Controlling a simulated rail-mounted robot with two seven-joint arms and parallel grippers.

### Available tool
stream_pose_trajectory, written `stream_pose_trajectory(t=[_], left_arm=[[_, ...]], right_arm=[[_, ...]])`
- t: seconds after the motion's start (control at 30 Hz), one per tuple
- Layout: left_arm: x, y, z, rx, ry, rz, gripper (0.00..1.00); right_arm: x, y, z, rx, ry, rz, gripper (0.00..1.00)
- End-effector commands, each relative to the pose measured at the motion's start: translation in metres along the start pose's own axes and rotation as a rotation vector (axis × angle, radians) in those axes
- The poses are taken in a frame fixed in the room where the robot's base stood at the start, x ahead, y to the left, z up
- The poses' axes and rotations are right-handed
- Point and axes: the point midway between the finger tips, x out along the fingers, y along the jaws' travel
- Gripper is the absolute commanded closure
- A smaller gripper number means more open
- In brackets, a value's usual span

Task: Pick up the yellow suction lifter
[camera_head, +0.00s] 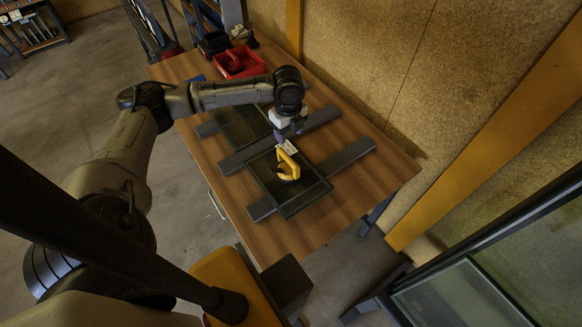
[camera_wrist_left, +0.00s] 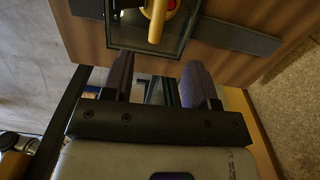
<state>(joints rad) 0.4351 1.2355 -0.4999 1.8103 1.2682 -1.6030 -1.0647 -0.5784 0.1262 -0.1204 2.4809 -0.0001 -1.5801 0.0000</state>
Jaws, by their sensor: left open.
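The yellow suction lifter (camera_head: 286,164) rests on a dark-framed glass pane (camera_head: 299,203) on the wooden table. In the left wrist view, the lifter's yellow handle (camera_wrist_left: 157,20) shows at the top edge, with a red round part beside it. My left gripper (camera_head: 287,144) is close to the lifter in the head view, and its tips partly merge with it there. In the left wrist view my left gripper (camera_wrist_left: 157,78) has its two dark fingers wide apart with nothing between them. The handle lies beyond the fingertips. My right gripper is not in view.
Grey bars (camera_head: 349,155) lie across the wooden table (camera_head: 367,197) under the pane. A second framed pane (camera_head: 240,128) lies farther back. A red bin (camera_head: 238,62) stands at the far end. A chipboard wall (camera_head: 400,75) borders the right side.

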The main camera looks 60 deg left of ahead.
Motion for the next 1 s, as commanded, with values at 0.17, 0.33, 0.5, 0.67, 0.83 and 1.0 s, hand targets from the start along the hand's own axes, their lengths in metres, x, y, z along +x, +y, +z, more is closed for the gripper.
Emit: stream_pose_trajectory(t=[0.17,0.33,0.5,0.67,0.83,1.0], left_arm=[[0.028,0.001,0.0,0.02,0.001,0.004,0.47],[0.057,0.001,0.0,0.019,0.0,0.002,0.47],[0.076,0.0,0.0,0.018,0.0,0.001,0.47],[0.084,0.0,0.0,0.018,-0.001,0.0,0.47],[0.089,0.001,0.0,0.018,-0.001,0.0,0.47],[0.108,0.002,0.001,0.017,0.0,0.002,0.47]], right_arm=[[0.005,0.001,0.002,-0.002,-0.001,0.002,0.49],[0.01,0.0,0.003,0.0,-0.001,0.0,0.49],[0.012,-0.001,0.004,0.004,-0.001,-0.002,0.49],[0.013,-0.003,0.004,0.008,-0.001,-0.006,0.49],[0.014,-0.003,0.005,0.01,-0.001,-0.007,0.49],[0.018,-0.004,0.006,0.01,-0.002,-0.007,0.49]])
